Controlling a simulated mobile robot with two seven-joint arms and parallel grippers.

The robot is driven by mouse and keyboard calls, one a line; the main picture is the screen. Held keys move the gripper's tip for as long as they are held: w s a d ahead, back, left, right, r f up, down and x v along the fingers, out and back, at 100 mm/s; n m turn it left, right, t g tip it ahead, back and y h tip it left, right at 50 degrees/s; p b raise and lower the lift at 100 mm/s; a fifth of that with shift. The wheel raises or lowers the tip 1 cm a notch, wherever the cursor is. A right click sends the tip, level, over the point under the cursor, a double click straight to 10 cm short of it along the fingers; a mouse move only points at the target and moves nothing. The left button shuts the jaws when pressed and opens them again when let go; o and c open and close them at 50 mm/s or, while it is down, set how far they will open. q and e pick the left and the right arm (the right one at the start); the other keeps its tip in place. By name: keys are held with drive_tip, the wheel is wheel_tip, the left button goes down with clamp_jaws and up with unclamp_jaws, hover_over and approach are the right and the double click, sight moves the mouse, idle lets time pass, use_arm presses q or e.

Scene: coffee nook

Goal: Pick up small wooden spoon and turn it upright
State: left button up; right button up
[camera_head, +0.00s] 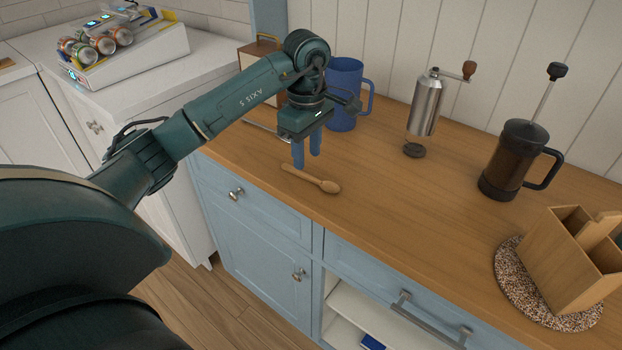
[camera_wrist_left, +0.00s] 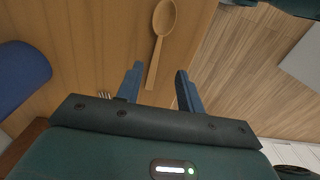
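The small wooden spoon (camera_head: 311,179) lies flat on the wooden counter near its front edge, handle toward the left and bowl toward the right in the head view. In the left wrist view the spoon (camera_wrist_left: 160,32) has its bowl at the top and its handle end between the fingers. My left gripper (camera_head: 306,165) points down above the handle end of the spoon; its blue fingers are apart with nothing between them in grip. In the left wrist view the left gripper (camera_wrist_left: 157,78) is open. My right gripper is not in view.
A blue mug (camera_head: 343,92) stands just behind my left gripper. A fork (camera_wrist_left: 104,94) lies near the spoon. A coffee grinder (camera_head: 425,105), French press (camera_head: 513,160) and wooden holder (camera_head: 563,262) stand to the right. The counter right of the spoon is clear.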

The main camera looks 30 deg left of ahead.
sight(310, 177)
use_arm(q)
drive_tip(key=shift+w+d+f+p, duration=0.1)
drive_tip(key=shift+w+f+p, duration=0.1)
drive_tip(key=shift+f, duration=1.15)
drive_tip(key=shift+w+d+f+p, duration=0.1)
drive_tip(key=shift+f+p, duration=0.05)
drive_tip(key=shift+f, duration=1.15)
clamp_jaws()
